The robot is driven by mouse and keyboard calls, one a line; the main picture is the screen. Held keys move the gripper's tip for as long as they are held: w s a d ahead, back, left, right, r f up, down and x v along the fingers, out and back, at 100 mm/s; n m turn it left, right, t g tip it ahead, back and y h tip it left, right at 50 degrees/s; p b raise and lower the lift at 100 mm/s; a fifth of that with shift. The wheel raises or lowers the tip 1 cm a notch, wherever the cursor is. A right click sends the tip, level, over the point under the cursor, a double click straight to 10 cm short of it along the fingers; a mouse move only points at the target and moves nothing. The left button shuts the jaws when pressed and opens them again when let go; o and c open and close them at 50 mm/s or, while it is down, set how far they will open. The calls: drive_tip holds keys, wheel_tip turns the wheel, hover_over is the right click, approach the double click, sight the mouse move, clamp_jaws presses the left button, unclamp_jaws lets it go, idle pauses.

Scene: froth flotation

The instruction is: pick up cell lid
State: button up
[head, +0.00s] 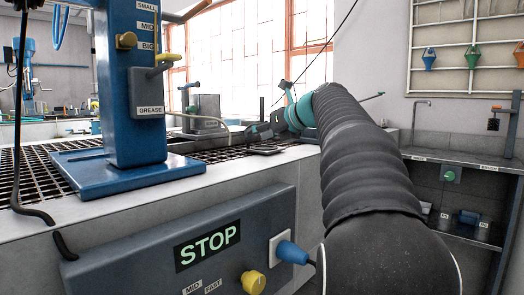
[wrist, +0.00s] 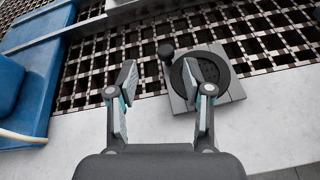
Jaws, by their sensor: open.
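A flat grey square plate with a dark round disc on it, which looks like the cell lid (wrist: 236,88), lies at the edge of the dark grating in the wrist view. A small dark knob (wrist: 166,49) stands at its left side. My gripper (wrist: 160,82) is open and empty, its two fingers spread above the counter edge. The right finger overlaps the disc in the picture and hides part of it. The left finger is over the grating, left of the plate. I cannot tell the height between fingers and plate. In the head view, a dark flat piece (head: 265,150) lies below my gripper.
A blue stand (head: 130,100) with a wide base is on the grating at left; its blue base (wrist: 35,70) also shows in the wrist view. A grey control box (head: 185,240) with a STOP sign is on the front. Bare pale counter (wrist: 80,130) lies in front of the grating.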

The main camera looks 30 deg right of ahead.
sight(251, 149)
drive_tip(key=x, duration=0.3)
drive_tip(key=b+x, duration=0.1)
drive_tip(key=shift+w+d+f, duration=0.2)
drive_tip(key=shift+w+d, duration=0.05)
drive_tip(key=shift+w, duration=0.2)
clamp_jaws()
